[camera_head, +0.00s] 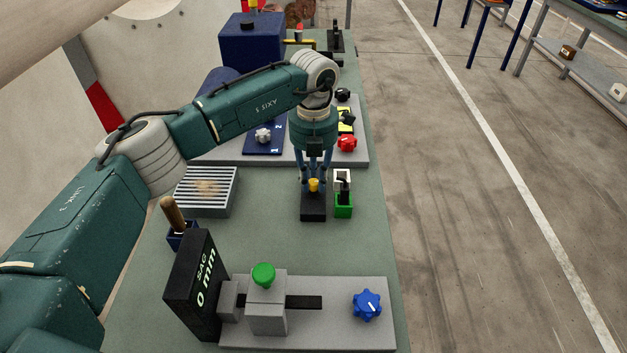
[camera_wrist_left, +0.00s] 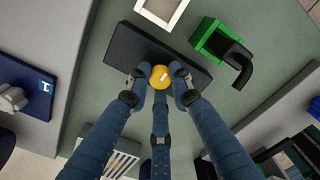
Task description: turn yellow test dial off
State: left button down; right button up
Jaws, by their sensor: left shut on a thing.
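The yellow dial (camera_head: 313,185) sits on a black block (camera_head: 313,209) on the green bench. My left gripper (camera_head: 314,180) points down over it, its fingers around the dial. In the left wrist view the yellow dial (camera_wrist_left: 160,77) shows a pale mark on its top, on the black block (camera_wrist_left: 130,48). The fingers of my left gripper (camera_wrist_left: 159,80) close around the dial from several sides and are shut on it. I cannot read any off mark on the block. My right gripper is in neither view.
A green box with a black lever (camera_head: 343,208) stands just right of the block. A grey vented box (camera_head: 207,192) is to the left. In front are a grey fixture with a blue knob (camera_head: 367,305) and a green knob (camera_head: 264,274). A red knob (camera_head: 347,143) is behind.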

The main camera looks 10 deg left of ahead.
aim_at(314, 181)
pick_arm(q)
jog(key=shift+n, duration=0.3)
jog(key=c, duration=1.5)
grip_release()
jog(key=shift+c, duration=0.2)
notch_tip(314, 181, up, 12)
